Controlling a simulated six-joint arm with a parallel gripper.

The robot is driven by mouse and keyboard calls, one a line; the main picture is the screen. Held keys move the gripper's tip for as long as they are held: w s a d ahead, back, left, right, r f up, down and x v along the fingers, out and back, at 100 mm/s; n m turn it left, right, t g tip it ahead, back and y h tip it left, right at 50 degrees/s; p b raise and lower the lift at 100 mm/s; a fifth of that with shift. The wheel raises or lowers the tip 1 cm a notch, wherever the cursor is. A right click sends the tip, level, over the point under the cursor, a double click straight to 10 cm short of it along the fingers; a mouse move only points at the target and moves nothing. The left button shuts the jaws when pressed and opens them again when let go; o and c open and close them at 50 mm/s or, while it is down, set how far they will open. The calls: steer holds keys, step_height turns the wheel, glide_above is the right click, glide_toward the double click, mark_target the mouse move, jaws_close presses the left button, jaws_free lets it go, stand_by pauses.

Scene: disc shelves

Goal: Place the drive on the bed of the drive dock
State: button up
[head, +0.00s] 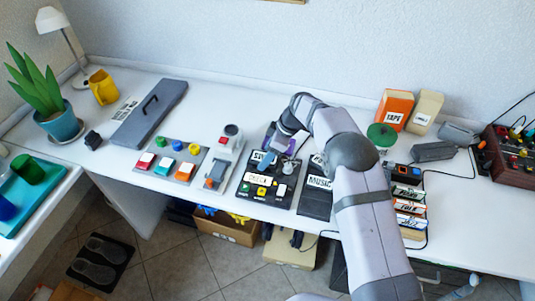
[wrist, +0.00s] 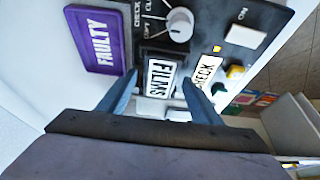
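My gripper (wrist: 162,80) looks open, with a narrow gap on each side of the drive. The black drive dock (head: 245,191) has a CHECK label, a grey knob (wrist: 179,26) and coloured buttons. The drive appears over or on the dock beside the knob; its exact seating is unclear. In the head view my gripper (head: 270,155) is low at the dock's back edge and hides part of it.
A purple FAULTY plate (wrist: 98,40) lies beside the dock. A black MUSIC-labelled unit (head: 316,204) stands right of the dock, partly behind my arm. A grey switch device (head: 222,160) stands to the left. Labelled items (head: 410,207) are at the right front.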

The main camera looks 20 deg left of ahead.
steer(key=b+v, duration=0.1)
steer(key=v, duration=1.1)
steer(key=shift+b, duration=0.35)
steer(key=shift+d+r, duration=0.1)
steer(key=shift+r, duration=0.05)
steer(key=s+d+m+h, duration=0.1)
steer(key=s+d+m, duration=0.4)
steer(key=d, duration=0.4)
steer(key=s+d+m+h, duration=0.1)
steer(key=s+d+m, duration=0.45)
steer(key=d, duration=0.35)
steer(key=s+d+f+m+h, duration=0.1)
steer(key=s+d+f+m, duration=0.1)
steer(key=s+d, duration=0.3)
steer(key=s+d+f+m+h, duration=0.1)
steer(key=s+d+m, duration=0.4)
steer(key=s, duration=0.8)
steer(key=shift+s+d+f, duration=0.15)
steer(key=shift+s+f, duration=0.1)
steer(key=shift+f, duration=0.45)
steer(key=shift+m, duration=0.25)
